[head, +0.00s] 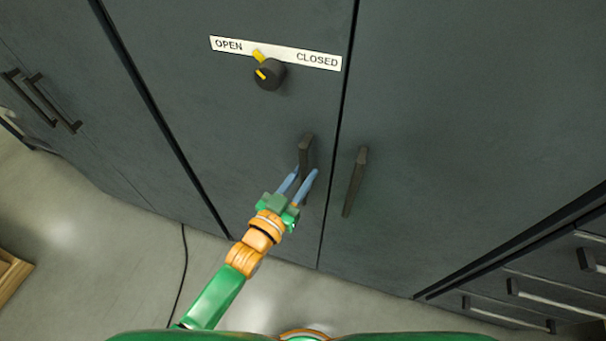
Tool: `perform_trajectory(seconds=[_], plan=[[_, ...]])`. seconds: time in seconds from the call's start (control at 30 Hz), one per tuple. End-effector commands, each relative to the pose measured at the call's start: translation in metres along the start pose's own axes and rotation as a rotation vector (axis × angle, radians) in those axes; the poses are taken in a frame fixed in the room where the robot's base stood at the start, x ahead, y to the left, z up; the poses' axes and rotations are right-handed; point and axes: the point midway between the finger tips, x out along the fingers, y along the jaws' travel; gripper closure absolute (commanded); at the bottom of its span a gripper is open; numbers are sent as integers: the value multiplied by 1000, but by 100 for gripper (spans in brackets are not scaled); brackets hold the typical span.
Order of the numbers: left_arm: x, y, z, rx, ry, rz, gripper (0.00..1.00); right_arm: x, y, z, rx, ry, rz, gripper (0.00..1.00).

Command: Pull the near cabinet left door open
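The near cabinet's left door (230,120) is dark grey and looks shut, flush with the door on its right. Its dark bar handle (306,150) stands upright near the door's right edge. My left gripper (305,171) reaches up from below at this handle. Its two blue fingers are apart, one on each side of the bar as seen from here. I cannot tell whether either finger touches it. The handle's lower part is partly hidden by the fingers. My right gripper is out of view.
A black knob (270,74) on the left door has its yellow mark toward OPEN on the label (275,52). The right door (450,130) has its own handle (355,182) close by. Drawers (540,290) stand at right. A cable (184,265) lies on the floor.

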Motion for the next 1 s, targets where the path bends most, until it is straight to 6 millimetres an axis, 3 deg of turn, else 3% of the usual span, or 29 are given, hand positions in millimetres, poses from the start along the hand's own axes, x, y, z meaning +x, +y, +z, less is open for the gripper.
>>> perform_trajectory(seconds=[0.03, 0.1, 1.0], plan=[[0, 0, 0, 0, 0, 0, 88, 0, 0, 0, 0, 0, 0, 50], [0, 0, 0, 0, 0, 0, 100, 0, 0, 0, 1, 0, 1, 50], [0, 0, 0, 0, -1, 0, 100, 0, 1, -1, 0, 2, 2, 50]])
